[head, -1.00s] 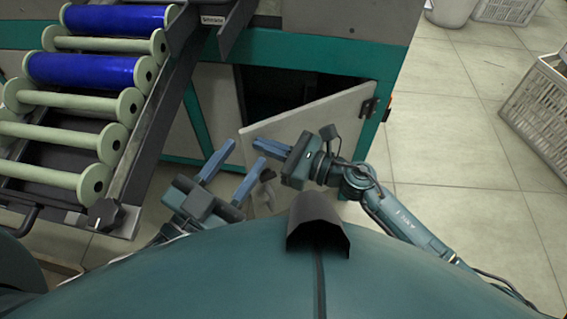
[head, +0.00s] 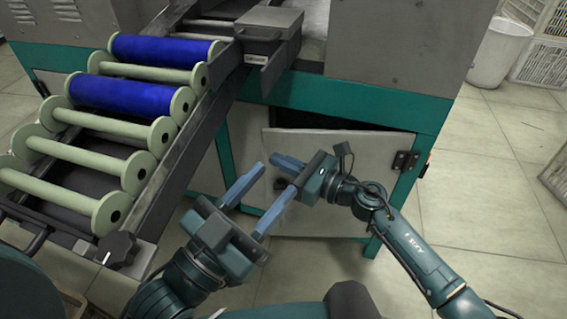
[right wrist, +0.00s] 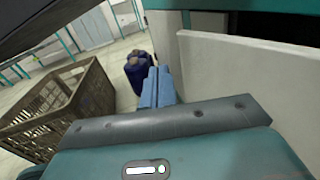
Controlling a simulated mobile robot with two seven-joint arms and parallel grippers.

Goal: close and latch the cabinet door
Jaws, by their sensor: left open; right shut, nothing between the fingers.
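The pale cabinet door (head: 340,165) stands ajar on the teal-framed cabinet, with its hinge (head: 405,161) at the right edge. A dark gap (head: 320,118) shows above it. My right gripper (head: 276,161) is shut and empty in front of the door near that edge; contact is unclear. My left gripper (head: 278,178) is open just below it, its fingers pointing at the free edge. In the right wrist view the door (right wrist: 240,75) is right of the shut fingers (right wrist: 157,85).
A sloping rack (head: 160,205) of pale and blue bobbins stands left of the cabinet. A white bin (head: 500,52) stands at the back right. The right wrist view shows a brown crate (right wrist: 60,110) and a blue container (right wrist: 139,72).

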